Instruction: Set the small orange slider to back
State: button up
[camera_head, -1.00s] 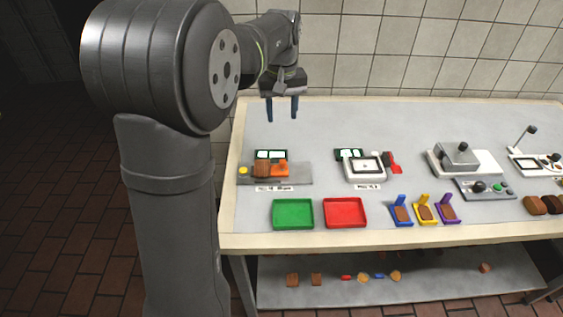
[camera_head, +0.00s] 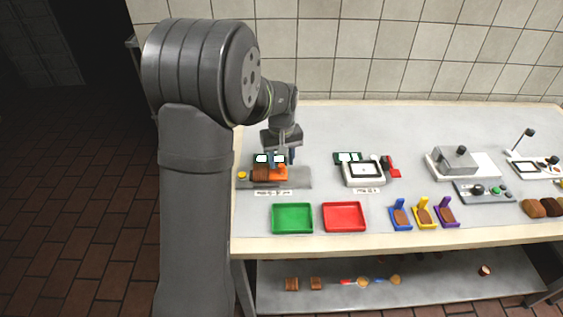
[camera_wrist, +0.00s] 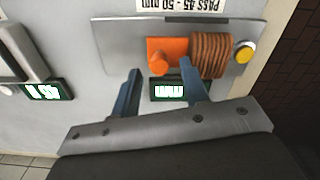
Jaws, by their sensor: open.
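The small orange slider (camera_wrist: 166,57) sits on a grey metal plate (camera_wrist: 120,42), beside a ribbed brown block (camera_wrist: 210,54) in the wrist view. In the head view the orange slider (camera_head: 279,174) is partly behind my gripper's reach, on the left of the table. My gripper (camera_head: 283,158) is low over the plate in the head view.
A yellow button (camera_wrist: 243,54) is on the plate's end. A small display (camera_wrist: 168,90) lies between the fingers. A white scale-like device (camera_head: 363,173) stands to the right. Green (camera_head: 292,231) and red (camera_head: 344,229) trays lie in front.

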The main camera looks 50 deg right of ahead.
jog(key=shift+f, duration=0.7)
grip_shut()
jog(key=shift+s+d+r, duration=0.1)
jog(key=shift+s+d, duration=1.2)
grip_release()
notch_tip(320, 180, up, 17)
jog(key=shift+r, duration=0.15)
